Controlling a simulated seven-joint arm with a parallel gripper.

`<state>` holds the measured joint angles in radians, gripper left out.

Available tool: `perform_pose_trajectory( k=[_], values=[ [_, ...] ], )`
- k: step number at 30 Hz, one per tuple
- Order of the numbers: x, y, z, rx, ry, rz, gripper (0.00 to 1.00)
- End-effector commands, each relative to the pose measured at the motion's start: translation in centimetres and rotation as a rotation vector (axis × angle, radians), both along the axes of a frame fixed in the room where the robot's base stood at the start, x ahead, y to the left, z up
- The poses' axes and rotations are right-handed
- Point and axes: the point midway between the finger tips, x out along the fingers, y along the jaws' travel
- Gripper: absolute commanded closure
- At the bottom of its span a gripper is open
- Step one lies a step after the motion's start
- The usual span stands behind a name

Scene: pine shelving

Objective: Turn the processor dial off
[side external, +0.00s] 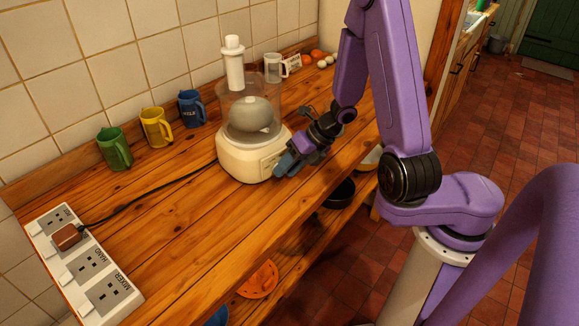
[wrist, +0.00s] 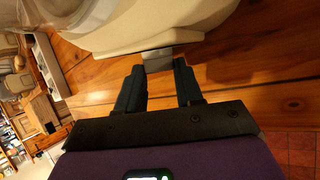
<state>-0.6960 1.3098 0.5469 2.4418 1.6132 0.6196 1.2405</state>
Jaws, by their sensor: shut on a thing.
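The food processor (side external: 240,155) has a cream base, a clear bowl with a grey shape inside, and a tall white pusher on top. It stands on the wooden counter. Its cream base also fills the top of the wrist view (wrist: 150,25). My gripper (side external: 281,165) is at the front right of the base. In the wrist view, my gripper (wrist: 159,68) has its two dark fingers on either side of a small pale dial (wrist: 158,61) under the base's edge, and is shut on it. The fingers hide the dial's sides, and its setting cannot be read.
Green (side external: 115,149), yellow (side external: 156,127) and blue (side external: 191,108) mugs stand along the tiled wall. A white socket strip (side external: 62,217) with a brown plug (side external: 68,237) and black cable lies at left. The front counter is clear.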

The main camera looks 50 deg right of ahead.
Motion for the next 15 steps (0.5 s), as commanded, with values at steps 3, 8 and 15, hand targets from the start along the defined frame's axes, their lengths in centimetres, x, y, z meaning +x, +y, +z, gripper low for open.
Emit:
perform_pose_trajectory(
  k=[3,8,15],
  values=[
    [0.0,0.01,0.03,-0.015,0.002,0.0,0.94],
    [0.0,0.0,0.01,-0.015,0.002,0.0,0.94],
    [0.0,0.0,0.01,-0.014,0.002,0.0,0.38]
  ],
)
